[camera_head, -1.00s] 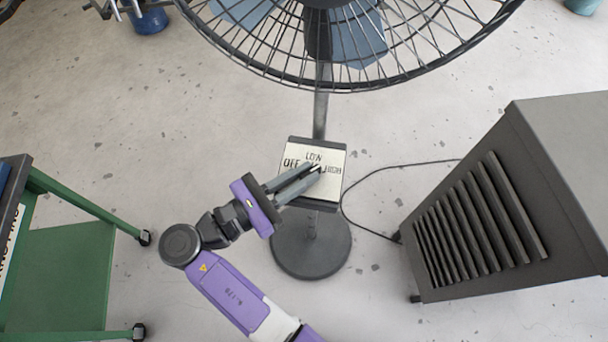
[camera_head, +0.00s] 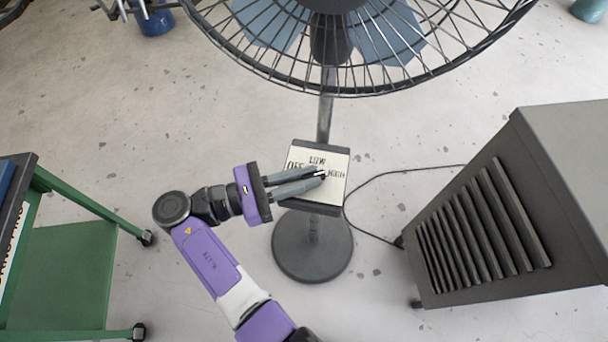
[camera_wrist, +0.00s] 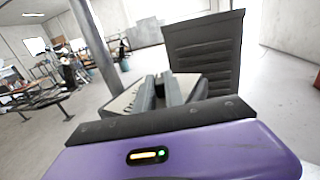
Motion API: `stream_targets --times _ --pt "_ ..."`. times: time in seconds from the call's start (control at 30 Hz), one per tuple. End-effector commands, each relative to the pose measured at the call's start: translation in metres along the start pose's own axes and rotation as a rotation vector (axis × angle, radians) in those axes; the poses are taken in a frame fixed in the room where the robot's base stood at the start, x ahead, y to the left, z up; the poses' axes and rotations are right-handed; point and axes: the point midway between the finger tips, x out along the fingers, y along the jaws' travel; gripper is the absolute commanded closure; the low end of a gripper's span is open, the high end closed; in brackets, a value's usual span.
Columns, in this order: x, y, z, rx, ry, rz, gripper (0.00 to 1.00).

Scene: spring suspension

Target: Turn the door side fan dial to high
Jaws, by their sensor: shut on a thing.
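The fan (camera_head: 330,40) stands at the top of the head view, with its pole and round base (camera_head: 290,250) below. The control panel (camera_head: 302,150) on the pole is cream with a dark edge and reads OFF, LOW and HIGH. My gripper (camera_head: 322,174) comes in from the left, its fingers shut on the dial over the middle right of the panel, pointing toward the HIGH label. The fingers hide most of the dial, and its exact setting cannot be told. In the wrist view the fingers (camera_wrist: 160,92) lie over the panel (camera_wrist: 122,102).
A grey louvred cabinet (camera_head: 570,150) stands on the right; it also shows in the wrist view (camera_wrist: 205,50). A green cart (camera_head: 70,265) stands on the left. A black cable (camera_head: 390,178) runs from the fan toward the cabinet. The floor between is clear.

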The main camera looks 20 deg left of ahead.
Motion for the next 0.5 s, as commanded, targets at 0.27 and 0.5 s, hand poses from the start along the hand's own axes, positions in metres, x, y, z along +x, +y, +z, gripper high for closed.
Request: stream_targets --times 0.27,0.5 --pt "0.002 -0.0004 -0.0013 -0.002 0.001 -0.002 0.65" --pt "0.0011 -0.0002 -0.0007 -0.001 0.0 -0.001 0.65"
